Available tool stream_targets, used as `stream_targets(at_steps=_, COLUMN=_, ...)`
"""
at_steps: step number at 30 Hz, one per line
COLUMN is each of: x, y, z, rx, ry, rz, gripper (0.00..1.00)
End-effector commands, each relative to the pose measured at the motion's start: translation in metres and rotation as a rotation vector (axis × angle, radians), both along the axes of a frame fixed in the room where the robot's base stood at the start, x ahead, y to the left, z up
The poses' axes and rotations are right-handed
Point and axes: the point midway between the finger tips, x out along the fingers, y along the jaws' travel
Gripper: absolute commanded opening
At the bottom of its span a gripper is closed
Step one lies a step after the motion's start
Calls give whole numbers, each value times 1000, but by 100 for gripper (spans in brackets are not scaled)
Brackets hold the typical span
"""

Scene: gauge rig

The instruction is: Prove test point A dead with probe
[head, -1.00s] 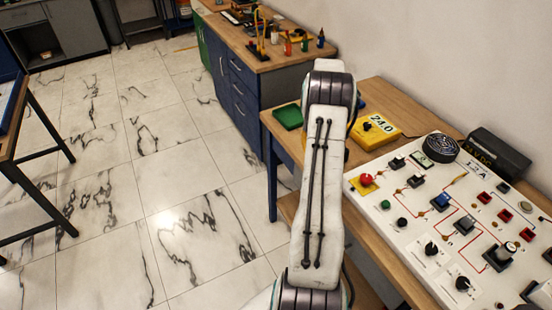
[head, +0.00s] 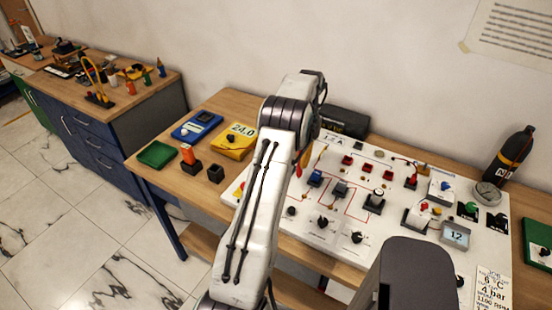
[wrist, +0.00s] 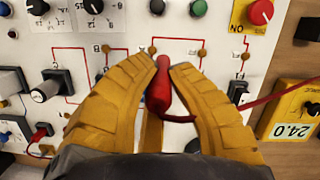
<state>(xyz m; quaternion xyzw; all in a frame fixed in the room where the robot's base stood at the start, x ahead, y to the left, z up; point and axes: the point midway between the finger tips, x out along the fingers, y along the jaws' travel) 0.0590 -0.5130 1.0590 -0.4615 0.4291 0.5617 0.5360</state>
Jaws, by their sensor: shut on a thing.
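My gripper (wrist: 164,64) has yellow fingers closed on a red probe (wrist: 158,92) in the wrist view. A red lead runs from it to the right. The probe's top end is near a copper test point (wrist: 152,50) on the white panel; I cannot tell whether they touch. More copper points (wrist: 203,49) lie along the red lines, one by a letter B; I cannot make out an A. The yellow meter (head: 235,142) reads 24.0 and shows at the right of the wrist view (wrist: 291,112). In the head view my arm hides most of the gripper.
The panel (head: 318,225) carries several knobs, switches and red sockets. A black bottle (head: 507,160) stands at right. Marble floor is open at left.

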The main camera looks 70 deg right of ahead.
Motion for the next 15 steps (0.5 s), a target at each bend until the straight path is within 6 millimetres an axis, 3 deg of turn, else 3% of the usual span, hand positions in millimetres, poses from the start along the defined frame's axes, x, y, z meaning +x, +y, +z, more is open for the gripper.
stream_targets(at_steps=6, x=-21, y=0, z=4, rx=2, ry=-1, rz=-40, gripper=0)
stream_targets(at_steps=15, x=-23, y=0, z=4, rx=3, ry=-1, rz=-44, gripper=0)
